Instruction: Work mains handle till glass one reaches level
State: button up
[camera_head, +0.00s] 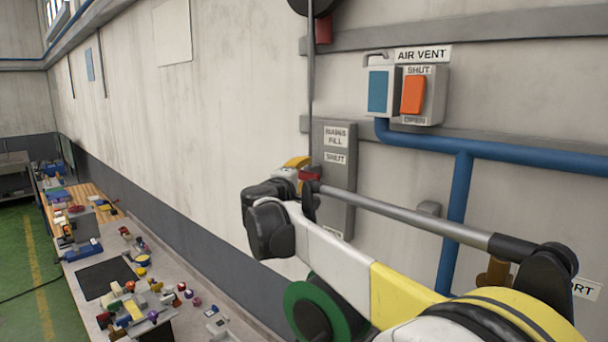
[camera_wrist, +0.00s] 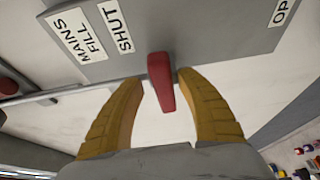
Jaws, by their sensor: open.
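The mains fill panel (camera_head: 337,205) is a grey plate on the wall with a SHUT label near its top. In the wrist view the panel (camera_wrist: 200,30) shows MAINS FILL, SHUT and part of an OP... label at the other end. The red mains handle (camera_wrist: 162,85) sits nearer SHUT; in the head view a bit of the handle (camera_head: 311,176) shows beside my gripper (camera_head: 298,166). In the wrist view my gripper (camera_wrist: 157,77) is open, its yellow fingers on either side of the handle, with gaps visible. No sight glass is identifiable.
An air vent box with an orange lever (camera_head: 413,95) is above right, between SHUT and OPEN labels. Blue pipes (camera_head: 460,190) run along the wall. A vertical rod (camera_head: 311,90) passes close to the panel. A cluttered bench (camera_head: 105,275) lies lower left.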

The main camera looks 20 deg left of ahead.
jog(key=s, duration=1.2)
